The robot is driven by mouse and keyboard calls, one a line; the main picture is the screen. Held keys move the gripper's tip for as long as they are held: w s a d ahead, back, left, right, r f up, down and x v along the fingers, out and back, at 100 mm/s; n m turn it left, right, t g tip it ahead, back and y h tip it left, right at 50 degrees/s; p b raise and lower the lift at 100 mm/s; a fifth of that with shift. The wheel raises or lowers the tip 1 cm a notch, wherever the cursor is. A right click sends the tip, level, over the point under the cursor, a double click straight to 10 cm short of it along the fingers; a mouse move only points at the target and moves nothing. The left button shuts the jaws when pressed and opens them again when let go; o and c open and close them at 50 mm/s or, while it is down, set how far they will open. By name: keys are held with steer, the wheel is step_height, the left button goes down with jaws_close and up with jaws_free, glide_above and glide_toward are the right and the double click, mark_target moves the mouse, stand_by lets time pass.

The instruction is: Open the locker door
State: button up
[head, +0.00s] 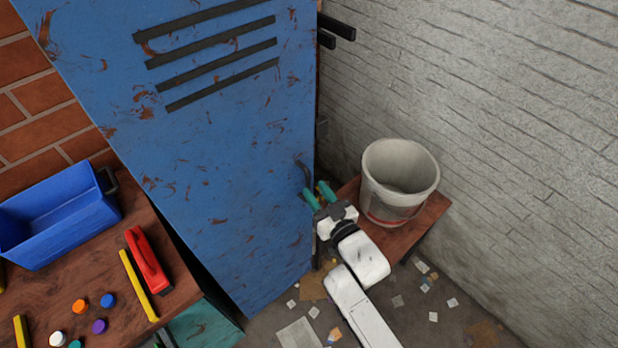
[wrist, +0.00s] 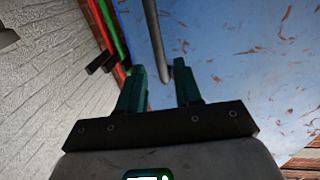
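The blue locker door (head: 225,140) has rust marks and dark vent slots near its top. A grey bar handle (wrist: 155,35) runs down the door in the wrist view. Its dark curved part (head: 302,172) shows near the door's right edge in the head view. My gripper (head: 319,192) is at this handle, by the door's right edge. In the wrist view, the teal fingers of my gripper (wrist: 160,85) are apart, with the bar's lower end between them. I see no clear contact. I cannot tell whether the door is slightly ajar.
A white bucket (head: 388,205) stands on a low wooden surface (head: 425,222) right of my gripper, near the grey brick wall (head: 500,120). At left, a table (head: 95,285) holds a blue bin (head: 65,225) and a red-handled tool (head: 147,260). Paper scraps litter the floor.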

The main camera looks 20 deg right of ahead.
mark_target(309, 182)
steer(key=shift+w+a, duration=0.2)
steer(key=shift+w, duration=1.05)
steer(key=shift+w+a, duration=0.15)
steer(key=shift+w, duration=1.1)
steer(key=shift+c, duration=0.3)
jaws_close()
